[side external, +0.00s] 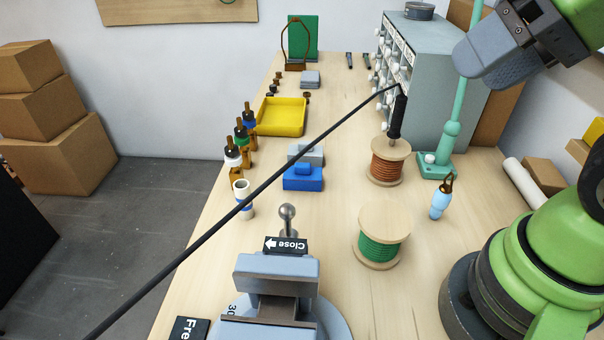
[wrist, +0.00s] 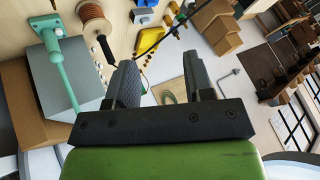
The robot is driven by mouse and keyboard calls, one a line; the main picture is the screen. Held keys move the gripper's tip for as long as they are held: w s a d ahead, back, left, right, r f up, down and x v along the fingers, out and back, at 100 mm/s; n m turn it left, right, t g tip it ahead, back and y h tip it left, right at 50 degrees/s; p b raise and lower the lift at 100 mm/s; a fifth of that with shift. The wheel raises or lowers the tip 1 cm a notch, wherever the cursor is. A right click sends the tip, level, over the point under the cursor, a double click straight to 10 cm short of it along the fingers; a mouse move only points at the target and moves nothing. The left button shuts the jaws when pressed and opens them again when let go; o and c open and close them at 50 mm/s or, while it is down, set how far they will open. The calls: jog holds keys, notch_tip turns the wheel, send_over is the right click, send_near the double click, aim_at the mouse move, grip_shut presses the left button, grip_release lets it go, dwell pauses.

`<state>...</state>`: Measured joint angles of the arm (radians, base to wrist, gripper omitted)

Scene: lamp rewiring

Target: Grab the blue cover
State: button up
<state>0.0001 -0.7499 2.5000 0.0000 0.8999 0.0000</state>
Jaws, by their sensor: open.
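The blue cover (side external: 302,180) is a small blue block with a raised top. It sits on the wooden table near the middle, just in front of a similar grey piece (side external: 314,154). A small blue shape near the top of the wrist view (wrist: 143,18) appears to be the same cover. My gripper (side external: 488,62) is high at the upper right, in front of the grey drawer cabinet and well away from the cover. In the wrist view its two fingers (wrist: 160,75) stand wide apart with nothing between them.
A long black rod (side external: 250,191) slants across the side view. Spools of orange (side external: 387,168) and green (side external: 379,248) wire stand right of the cover. A yellow tray (side external: 281,117) lies behind it, a vise (side external: 276,275) in front. The green lamp stand (side external: 452,130) and cabinet (side external: 440,70) rise near my gripper.

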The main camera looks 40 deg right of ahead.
dwell(0.4)
jog(key=o, duration=0.5)
jog(key=shift+o, duration=0.2)
jog(key=n+g+h, duration=0.2)
jog(key=n+g, duration=0.4)
jog(key=n, duration=0.5)
send_over(309, 165)
jog(key=s, duration=0.2)
notch_tip(309, 165, down, 13)
jog(key=f, duration=0.4)
jog(key=w+f+n, duration=0.1)
jog(key=f, duration=0.3)
jog(key=f+n+g, duration=0.1)
jog(key=f, duration=0.3)
jog(key=shift+w+d+f, duration=0.2)
jog(key=shift+w, duration=0.2)
jog(key=shift+w+a+f, duration=0.1)
jog(key=shift+f, duration=1.3)
jog(key=shift+w+a+f, duration=0.1)
jog(key=shift+f, duration=1.3)
